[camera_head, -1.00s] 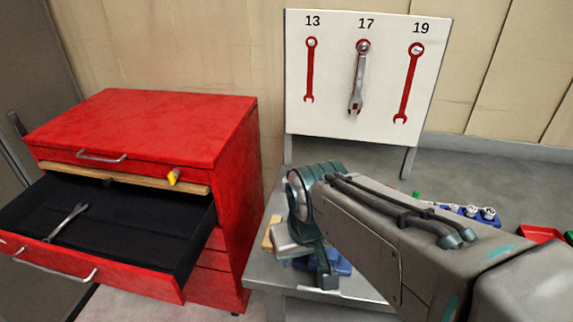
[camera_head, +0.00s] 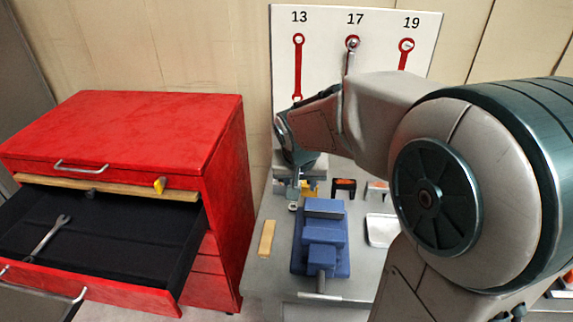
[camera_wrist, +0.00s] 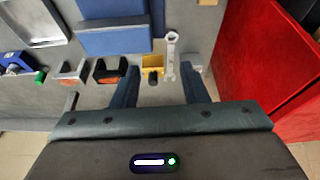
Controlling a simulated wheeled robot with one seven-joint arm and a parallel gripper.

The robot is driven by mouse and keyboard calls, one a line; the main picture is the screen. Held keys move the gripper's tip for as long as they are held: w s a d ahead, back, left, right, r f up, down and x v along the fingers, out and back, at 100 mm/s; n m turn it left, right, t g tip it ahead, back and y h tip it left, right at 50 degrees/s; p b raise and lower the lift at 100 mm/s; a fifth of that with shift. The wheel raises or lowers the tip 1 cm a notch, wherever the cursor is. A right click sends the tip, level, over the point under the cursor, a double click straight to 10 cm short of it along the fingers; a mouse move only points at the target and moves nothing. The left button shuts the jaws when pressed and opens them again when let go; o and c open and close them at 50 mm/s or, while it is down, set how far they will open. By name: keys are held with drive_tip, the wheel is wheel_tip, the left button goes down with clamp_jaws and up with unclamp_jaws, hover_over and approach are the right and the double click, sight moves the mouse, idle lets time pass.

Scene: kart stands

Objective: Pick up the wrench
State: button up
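A silver wrench (camera_wrist: 171,55) lies on the table beside a yellow block; its ring end points away from me in the wrist view. My gripper (camera_wrist: 160,75) is open and empty, its two fingers apart with the wrench and the yellow block (camera_wrist: 152,63) in the gap between them. I cannot tell the height left. In the head view my gripper (camera_head: 298,188) is low at the back of the table, and my arm hides much around it. Another wrench (camera_head: 48,238) lies in the open drawer. A third wrench (camera_head: 349,58) hangs under 17, partly hidden by my arm.
A blue vise (camera_head: 322,240) stands on the table in front of the gripper. A wooden piece (camera_head: 267,238) lies left of it. The red cabinet (camera_head: 120,125) stands left; the board (camera_head: 425,45) is behind.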

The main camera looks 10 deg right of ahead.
drive_tip(key=shift+m, duration=0.4)
drive_tip(key=w+f, duration=0.2)
drive_tip(key=f, duration=0.1)
drive_tip(key=w+f, duration=0.3)
drive_tip(key=w+f+p, duration=0.1)
drive_tip(key=w+f, duration=0.1)
drive_tip(key=f, duration=0.1)
drive_tip(key=shift+w+d, duration=0.1)
drive_tip(key=shift+w, duration=0.3)
drive_tip(key=shift+w+p+x, duration=0.2)
drive_tip(key=shift+p+x, duration=0.4)
drive_tip(key=shift+x, duration=2)
drive_tip(key=shift+d, duration=0.1)
clamp_jaws()
